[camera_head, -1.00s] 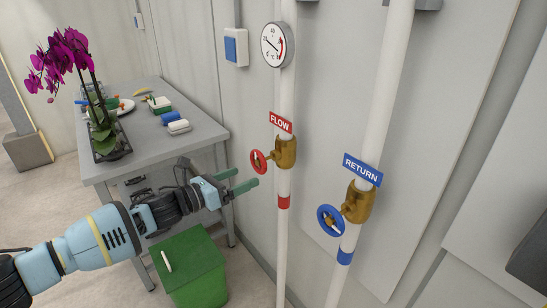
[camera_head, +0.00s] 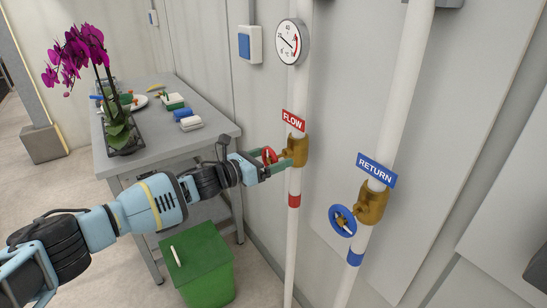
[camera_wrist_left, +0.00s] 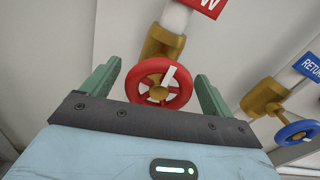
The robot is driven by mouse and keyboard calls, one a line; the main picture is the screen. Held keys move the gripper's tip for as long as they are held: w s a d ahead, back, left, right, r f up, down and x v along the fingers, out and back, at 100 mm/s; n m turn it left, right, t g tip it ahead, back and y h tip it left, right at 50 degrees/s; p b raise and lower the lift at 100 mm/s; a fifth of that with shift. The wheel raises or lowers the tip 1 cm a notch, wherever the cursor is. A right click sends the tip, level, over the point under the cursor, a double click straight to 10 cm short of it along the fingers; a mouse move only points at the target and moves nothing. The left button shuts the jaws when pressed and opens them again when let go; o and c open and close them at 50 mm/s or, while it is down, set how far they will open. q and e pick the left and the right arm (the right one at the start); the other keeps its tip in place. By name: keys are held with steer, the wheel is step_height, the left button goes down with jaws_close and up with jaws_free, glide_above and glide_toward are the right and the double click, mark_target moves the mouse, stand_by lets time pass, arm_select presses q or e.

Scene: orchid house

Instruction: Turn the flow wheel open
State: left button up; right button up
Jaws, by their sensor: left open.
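The red flow wheel (camera_head: 269,155) sits on a brass valve (camera_head: 296,150) on the white pipe, under the red FLOW label (camera_head: 293,120). My left gripper (camera_head: 275,163) is at the wheel with its green fingers open. In the left wrist view the red wheel (camera_wrist_left: 159,83), with a white mark on its rim and hub, lies between the two spread fingers (camera_wrist_left: 158,88). Gaps show on both sides, so the fingers do not appear to grip it. In the head view the gripper partly hides the wheel. My right gripper is not in view.
The blue return wheel (camera_head: 343,220) and its brass valve (camera_head: 371,203) are on the pipe to the right. A grey table (camera_head: 170,150) with an orchid (camera_head: 118,130) and small items stands at left. A green bin (camera_head: 205,265) is below my left arm.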

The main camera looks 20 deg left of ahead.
arm_select(q)
steer(key=shift+w+d, duration=0.25)
steer(key=shift+c, duration=0.4)
steer(key=c, duration=0.9)
steer(key=shift+n, duration=0.3)
